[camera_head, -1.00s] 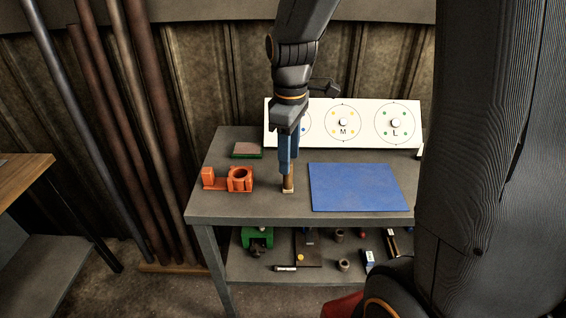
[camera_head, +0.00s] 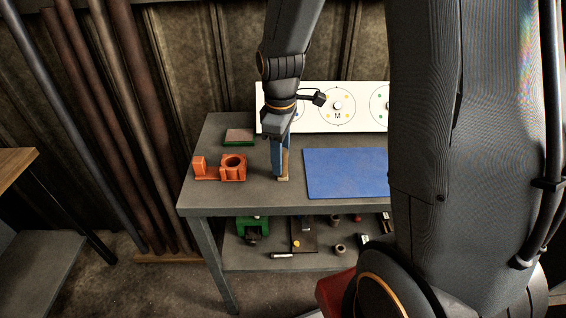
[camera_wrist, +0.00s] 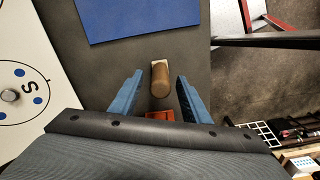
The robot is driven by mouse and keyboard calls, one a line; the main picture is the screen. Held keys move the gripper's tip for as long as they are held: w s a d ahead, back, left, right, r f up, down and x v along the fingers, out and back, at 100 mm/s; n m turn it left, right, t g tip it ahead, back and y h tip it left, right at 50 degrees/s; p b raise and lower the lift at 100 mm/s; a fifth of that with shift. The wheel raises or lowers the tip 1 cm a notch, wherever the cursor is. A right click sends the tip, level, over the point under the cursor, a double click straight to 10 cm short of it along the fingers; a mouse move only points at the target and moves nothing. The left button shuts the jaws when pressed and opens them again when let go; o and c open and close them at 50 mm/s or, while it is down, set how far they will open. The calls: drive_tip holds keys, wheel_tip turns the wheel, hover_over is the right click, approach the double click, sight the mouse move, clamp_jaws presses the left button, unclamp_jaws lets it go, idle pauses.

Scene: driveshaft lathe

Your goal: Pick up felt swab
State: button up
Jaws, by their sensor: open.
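The felt swab (camera_wrist: 160,80) is a short brown cylinder with a pale end. In the wrist view it stands out from the grey tabletop, between the two blue fingers and a little beyond their tips. My gripper (camera_wrist: 160,82) is open, with a gap on each side of the swab. In the head view my gripper (camera_head: 281,172) is low over the table, and the swab (camera_head: 284,178) shows beside the fingers, partly hidden by them.
On the table (camera_head: 225,197), an orange holder (camera_head: 232,168) and a green-edged block (camera_head: 239,137) stand left of my gripper. A blue mat (camera_head: 345,172) lies to the right. A white board with dials (camera_head: 320,122) stands behind. Several small parts lie on the lower shelf (camera_head: 330,258).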

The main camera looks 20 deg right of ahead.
sight(283, 177)
drive_tip(key=shift+d+f, duration=0.1)
drive_tip(key=shift+f, duration=1.15)
clamp_jaws()
drive_tip(key=shift+r, duration=0.1)
